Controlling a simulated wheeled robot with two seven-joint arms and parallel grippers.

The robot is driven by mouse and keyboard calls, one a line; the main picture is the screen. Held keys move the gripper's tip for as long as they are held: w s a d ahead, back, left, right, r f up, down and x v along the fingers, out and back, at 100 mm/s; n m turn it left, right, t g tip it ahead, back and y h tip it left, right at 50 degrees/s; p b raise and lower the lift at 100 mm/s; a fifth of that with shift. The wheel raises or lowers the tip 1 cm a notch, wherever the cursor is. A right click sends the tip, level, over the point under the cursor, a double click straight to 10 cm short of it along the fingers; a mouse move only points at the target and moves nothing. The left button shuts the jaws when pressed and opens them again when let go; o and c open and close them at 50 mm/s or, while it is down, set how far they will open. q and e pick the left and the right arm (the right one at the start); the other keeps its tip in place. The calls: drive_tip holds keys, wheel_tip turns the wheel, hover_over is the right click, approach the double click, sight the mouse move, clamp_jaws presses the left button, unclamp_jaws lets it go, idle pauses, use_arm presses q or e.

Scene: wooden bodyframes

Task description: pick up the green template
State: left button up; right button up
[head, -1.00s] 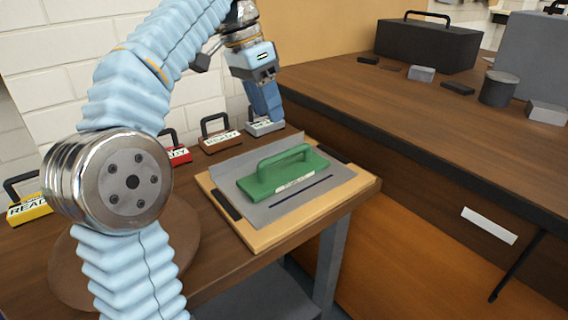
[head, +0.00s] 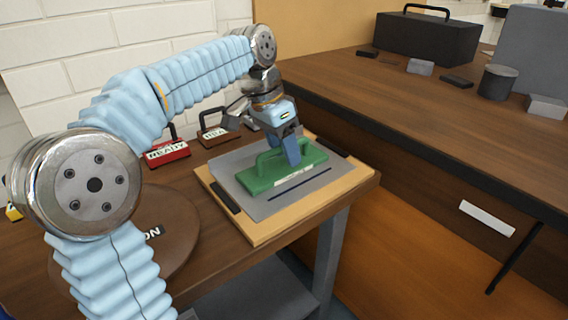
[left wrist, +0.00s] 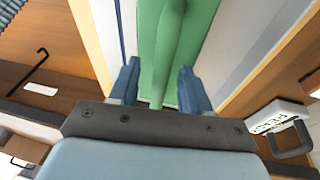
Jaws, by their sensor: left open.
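The green template (head: 262,179) is a flat green block with an arched handle and a pale label. It lies on a grey sheet on a light wooden board (head: 259,238) near the table's corner. My left gripper (head: 291,160) is at the template's handle from above, hiding part of it. In the left wrist view the open fingers of the left gripper (left wrist: 160,88) stand on either side of the green handle (left wrist: 168,50), with gaps showing between. My right gripper is not in view.
A red block (head: 167,152) and a brown block (head: 213,136), both with black handles, stand behind the board. A round brown disc (head: 180,235) lies to the left. The bench at right holds a dark toolbox (head: 428,42) and a grey cylinder (head: 497,82).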

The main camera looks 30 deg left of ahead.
use_arm(q)
drive_tip(key=shift+c, duration=0.4)
clamp_jaws()
drive_tip(key=shift+r, duration=0.15)
